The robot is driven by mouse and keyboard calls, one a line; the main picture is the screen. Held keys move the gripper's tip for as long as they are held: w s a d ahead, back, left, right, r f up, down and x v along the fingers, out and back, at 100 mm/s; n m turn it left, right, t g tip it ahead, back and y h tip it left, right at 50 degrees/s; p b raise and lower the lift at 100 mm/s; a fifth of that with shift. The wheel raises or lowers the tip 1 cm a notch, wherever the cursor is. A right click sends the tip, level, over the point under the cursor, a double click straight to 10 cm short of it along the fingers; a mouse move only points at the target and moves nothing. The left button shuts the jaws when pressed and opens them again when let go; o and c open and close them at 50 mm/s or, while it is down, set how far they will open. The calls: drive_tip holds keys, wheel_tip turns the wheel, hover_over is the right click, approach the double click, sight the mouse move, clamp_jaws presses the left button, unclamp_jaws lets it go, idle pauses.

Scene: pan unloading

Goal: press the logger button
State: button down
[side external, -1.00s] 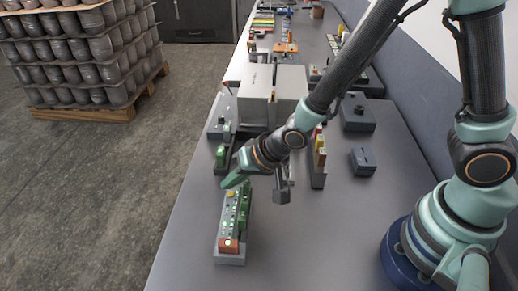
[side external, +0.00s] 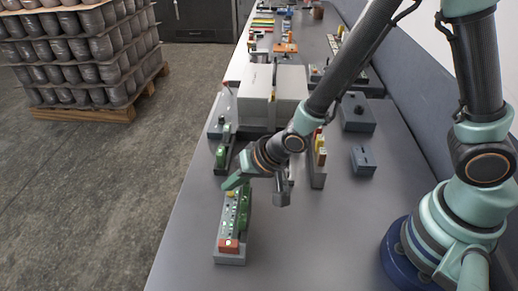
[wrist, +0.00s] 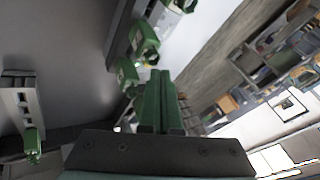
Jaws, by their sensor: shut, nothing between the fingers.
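A narrow grey device with green blocks and a red-orange end (side external: 229,245), which I take to be the logger, lies on the bench in the side view. A small yellow-orange button (side external: 230,194) shows at its far end. My gripper (side external: 229,184) is shut and empty, with its green fingertips right at that far end, close to the button. I cannot tell whether they touch it. In the wrist view the two green fingers of my gripper (wrist: 160,103) are together. The button is not clearly visible there.
Grey boxes (side external: 274,95) stand behind my gripper. A narrow holder with yellow blocks (side external: 319,160) and a small dark box (side external: 363,160) are to the right. A green-topped module (side external: 221,157) stands just behind the fingertips.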

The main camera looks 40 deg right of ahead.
sight(233, 195)
drive_tip(key=shift+f, duration=0.45)
idle(0.6)
drive_tip(key=shift+r, duration=0.9)
drive_tip(key=shift+r, duration=0.1)
wheel_tip(233, 195, up, 6)
drive_tip(key=shift+f, duration=0.1)
idle(0.3)
